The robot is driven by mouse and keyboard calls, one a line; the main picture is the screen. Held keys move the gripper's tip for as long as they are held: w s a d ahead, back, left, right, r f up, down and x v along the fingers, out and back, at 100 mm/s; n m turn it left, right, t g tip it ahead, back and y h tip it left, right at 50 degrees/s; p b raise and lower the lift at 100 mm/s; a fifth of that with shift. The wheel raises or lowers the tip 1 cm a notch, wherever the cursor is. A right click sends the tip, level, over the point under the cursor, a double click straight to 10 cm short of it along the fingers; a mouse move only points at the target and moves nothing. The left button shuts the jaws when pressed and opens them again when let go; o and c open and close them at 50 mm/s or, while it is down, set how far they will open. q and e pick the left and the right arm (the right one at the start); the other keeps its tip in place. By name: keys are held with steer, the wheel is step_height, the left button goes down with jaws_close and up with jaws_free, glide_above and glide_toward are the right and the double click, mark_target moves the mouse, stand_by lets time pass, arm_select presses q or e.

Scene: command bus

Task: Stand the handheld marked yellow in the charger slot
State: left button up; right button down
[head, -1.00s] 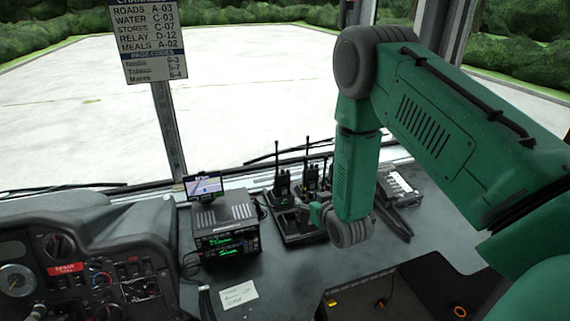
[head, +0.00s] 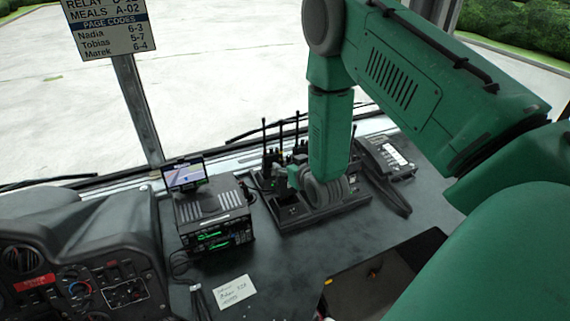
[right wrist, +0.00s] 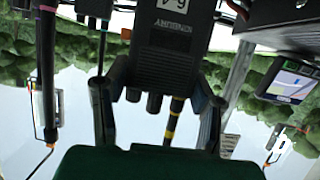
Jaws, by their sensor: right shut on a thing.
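In the right wrist view, which is upside down, my right gripper (right wrist: 158,78) is shut on the sides of a black handheld (right wrist: 168,45). A yellow band shows on its antenna (right wrist: 174,118), and a white label is on its body. In the head view, the right gripper (head: 287,178) is low over the black charger (head: 290,219), mostly hidden by my green arm. Several handhelds with upright antennas (head: 268,160) stand at the charger's back. I cannot tell whether the held handheld touches a slot; its lower end is cut off in the wrist view. My left gripper is not in view.
A radio unit (head: 217,222) with a small screen (head: 185,174) stands left of the charger. A grey-black device (head: 385,157) lies to the right. A note (head: 235,291) lies in front, and a dark open bin (head: 370,283) is at lower right.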

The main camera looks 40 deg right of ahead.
mark_target(287, 195)
steer(key=shift+d+f+b, duration=0.2)
steer(key=shift+f+b, duration=0.15)
steer(key=shift+f, duration=0.2)
steer(key=shift+d+f+b, duration=0.15)
steer(key=shift+f+b, duration=0.2)
steer(key=shift+f, duration=0.2)
steer(key=shift+a+f+b, duration=0.2)
steer(key=shift+a+b, duration=0.1)
steer(key=shift+a, duration=0.15)
steer(key=shift+a+f+b, duration=0.1)
steer(key=shift+f+b, duration=0.2)
steer(key=shift+f, duration=0.05)
steer(key=shift+d+f+b, duration=0.35)
steer(key=shift+f, duration=0.2)
steer(key=shift+d+f+b, duration=0.3)
steer(key=shift+f+b, duration=0.05)
steer(key=shift+f, duration=0.2)
steer(key=shift+a+f+b, duration=0.4)
steer(key=shift+f+b, duration=0.05)
steer(key=shift+f, duration=0.05)
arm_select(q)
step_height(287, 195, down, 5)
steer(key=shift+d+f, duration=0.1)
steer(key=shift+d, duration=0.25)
arm_select(e)
steer(key=shift+d+f, duration=0.1)
steer(key=shift+d, duration=0.15)
steer(key=shift+a, duration=0.1)
